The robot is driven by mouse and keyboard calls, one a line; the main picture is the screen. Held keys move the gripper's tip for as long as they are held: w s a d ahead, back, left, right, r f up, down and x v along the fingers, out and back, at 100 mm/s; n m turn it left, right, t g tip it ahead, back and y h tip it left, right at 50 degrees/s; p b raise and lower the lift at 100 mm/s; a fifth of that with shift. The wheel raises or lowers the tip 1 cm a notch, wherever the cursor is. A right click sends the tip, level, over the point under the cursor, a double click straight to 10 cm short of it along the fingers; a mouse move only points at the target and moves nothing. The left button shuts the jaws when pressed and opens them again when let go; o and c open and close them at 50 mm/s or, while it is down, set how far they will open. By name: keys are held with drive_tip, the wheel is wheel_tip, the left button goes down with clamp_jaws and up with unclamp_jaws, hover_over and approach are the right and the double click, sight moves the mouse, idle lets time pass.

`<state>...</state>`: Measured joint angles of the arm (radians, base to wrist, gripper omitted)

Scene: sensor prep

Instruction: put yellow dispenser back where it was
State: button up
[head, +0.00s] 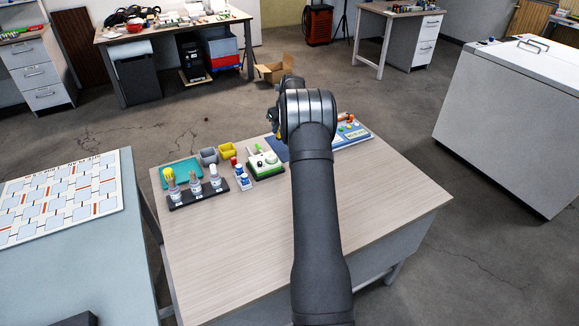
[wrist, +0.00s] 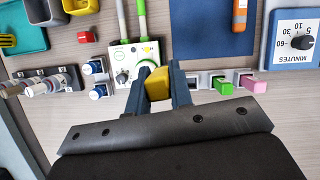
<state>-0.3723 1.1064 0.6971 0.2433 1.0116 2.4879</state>
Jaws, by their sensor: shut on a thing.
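The yellow dispenser (wrist: 157,84) shows as a yellow block between the two fingertips of my gripper (wrist: 160,85) in the wrist view. My gripper is shut on it. In the head view a bit of yellow (head: 278,134) shows beside my gripper, whose tips are mostly hidden behind my arm. A pale holder (wrist: 203,82) lies just right of my gripper in the wrist view. A green dispenser (wrist: 224,86) and a pink dispenser (wrist: 254,84) sit along it. Whether the yellow dispenser touches anything below is hidden.
A white and green device (head: 262,165) with a knob stands near my gripper. Left of it are a small rack with blue caps (head: 242,178) and a black rack of bottles (head: 198,194). A blue mat (wrist: 212,28) and a minutes timer (wrist: 292,40) lie right. The front tabletop (head: 235,250) is clear.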

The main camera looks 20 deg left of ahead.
drive_tip(key=s+d+r+n+g+y, duration=0.2)
drive_tip(key=d+n, duration=0.5)
drive_tip(key=d, duration=1.1)
drive_tip(key=shift+g+h, duration=0.4)
drive_tip(key=shift+h, duration=0.1)
drive_tip(key=shift+w+a+f, duration=0.3)
drive_tip(key=shift+a+f, duration=1.4)
drive_tip(key=shift+a, duration=0.15)
drive_tip(key=shift+w+a+f, duration=0.35)
drive_tip(key=shift+a+f, duration=1.4)
drive_tip(key=shift+a, duration=0.15)
drive_tip(key=shift+w+a+f, duration=0.3)
drive_tip(key=shift+a+f, duration=1.4)
drive_tip(key=shift+a, duration=0.15)
drive_tip(key=shift+f, duration=0.15)
drive_tip(key=shift+f, duration=0.4)
drive_tip(key=o, duration=0.8)
